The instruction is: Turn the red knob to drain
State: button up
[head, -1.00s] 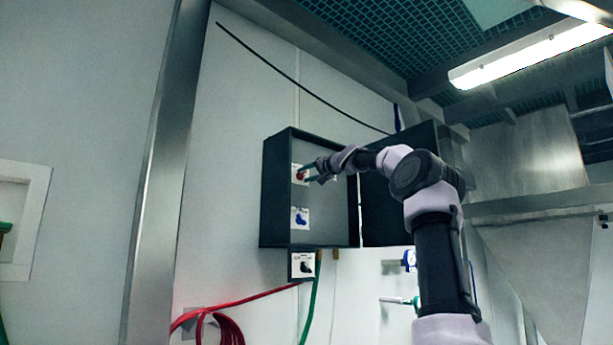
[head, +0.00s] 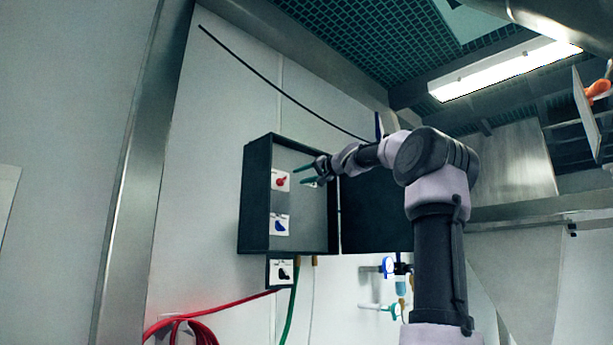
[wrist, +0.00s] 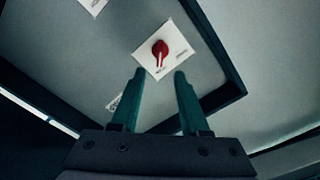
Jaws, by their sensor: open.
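The red knob (head: 281,181) sits on a white label plate in the upper part of the open dark control box (head: 243,205). In the wrist view the red knob (wrist: 160,48) shows whole, its pointer with a pale line aimed toward the lower edge of the plate. The plate's lettering is too small to read. My gripper (head: 300,175) has green fingers, spread apart and empty, just right of the knob in the head view. In the wrist view my gripper (wrist: 158,75) points at the knob, with the fingertips short of it and not touching.
A blue knob (head: 280,227) is below the red one, and a black knob (head: 285,272) is on a small box underneath. The box's dark door (head: 375,215) stands open to the right. Red hose (head: 215,304) and green hose (head: 291,305) hang below.

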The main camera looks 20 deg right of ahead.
jog(key=shift+v, duration=0.9)
